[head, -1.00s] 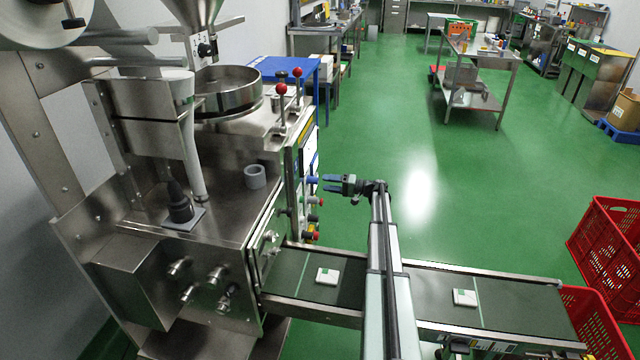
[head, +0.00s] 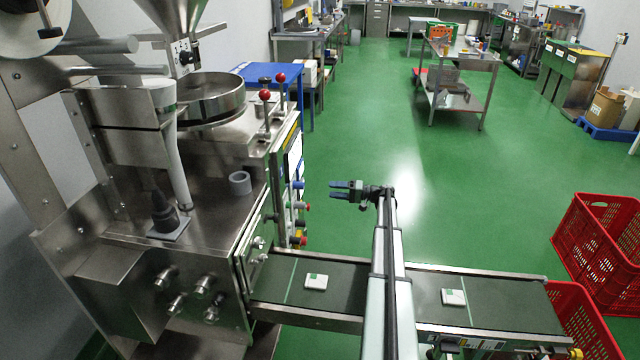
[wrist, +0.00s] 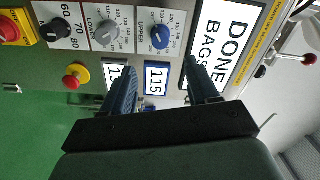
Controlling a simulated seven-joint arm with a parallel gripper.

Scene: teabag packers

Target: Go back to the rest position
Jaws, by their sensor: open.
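My gripper (head: 340,190) is open and empty in the head view. It hangs above the green floor, a little right of the teabag machine (head: 200,150), with its blue fingers pointing left at the machine's side panel. In the wrist view my gripper (wrist: 160,88) shows its two fingers spread apart, with the control panel beyond them. A blue knob (wrist: 160,38), a grey knob (wrist: 105,30) and a small display reading 115 (wrist: 156,78) face the gripper. The fingers appear apart from the panel.
The conveyor (head: 345,290) runs under my arm and carries white teabag packets, one on the left (head: 316,282) and one on the right (head: 453,297). Red crates (head: 600,235) stand at the right. A steel cart (head: 458,90) stands farther back. The floor between is clear.

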